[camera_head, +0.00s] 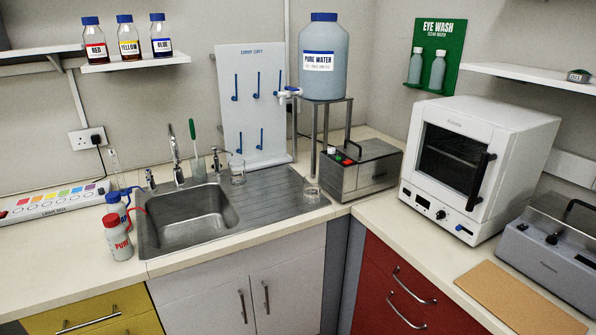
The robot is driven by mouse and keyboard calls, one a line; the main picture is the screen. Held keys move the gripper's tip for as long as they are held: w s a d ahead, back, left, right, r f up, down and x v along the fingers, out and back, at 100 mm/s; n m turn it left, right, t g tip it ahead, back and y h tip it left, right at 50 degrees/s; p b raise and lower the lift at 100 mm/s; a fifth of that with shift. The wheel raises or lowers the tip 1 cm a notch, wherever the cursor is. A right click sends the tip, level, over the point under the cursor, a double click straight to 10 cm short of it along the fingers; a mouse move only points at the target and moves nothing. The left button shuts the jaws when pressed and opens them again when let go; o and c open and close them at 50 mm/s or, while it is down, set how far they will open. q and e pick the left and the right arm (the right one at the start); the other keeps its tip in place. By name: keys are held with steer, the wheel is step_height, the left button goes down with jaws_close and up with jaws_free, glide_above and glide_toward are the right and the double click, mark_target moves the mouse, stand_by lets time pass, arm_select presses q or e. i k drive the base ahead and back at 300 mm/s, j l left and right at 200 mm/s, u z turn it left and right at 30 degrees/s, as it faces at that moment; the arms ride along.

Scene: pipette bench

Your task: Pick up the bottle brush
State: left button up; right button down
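A slim green handle (192,130), which looks like the bottle brush, stands upright behind the sink. Its lower end is down in a pale, translucent holder (199,168), and the bristles cannot be made out. It stands between the metal tap (175,155) on its left and a small dispenser spout (216,158) on its right. Neither of my grippers is in view.
The steel sink (190,215) lies in front, with a glass beaker (237,172) to the right. Wash bottles (117,238) stand left of the sink. A white peg board (255,75) and a large water container (323,65) are farther right. The front worktop edge is clear.

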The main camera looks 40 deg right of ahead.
mark_target(191, 124)
steer(key=z, duration=0.75)
steer(key=i+j, duration=0.4)
steer(key=i, duration=0.2)
steer(key=i+j, duration=0.45)
steer(key=l+u, duration=0.15)
steer(key=l, duration=0.2)
steer(key=k+l+u, duration=0.1)
steer(key=l, duration=0.25)
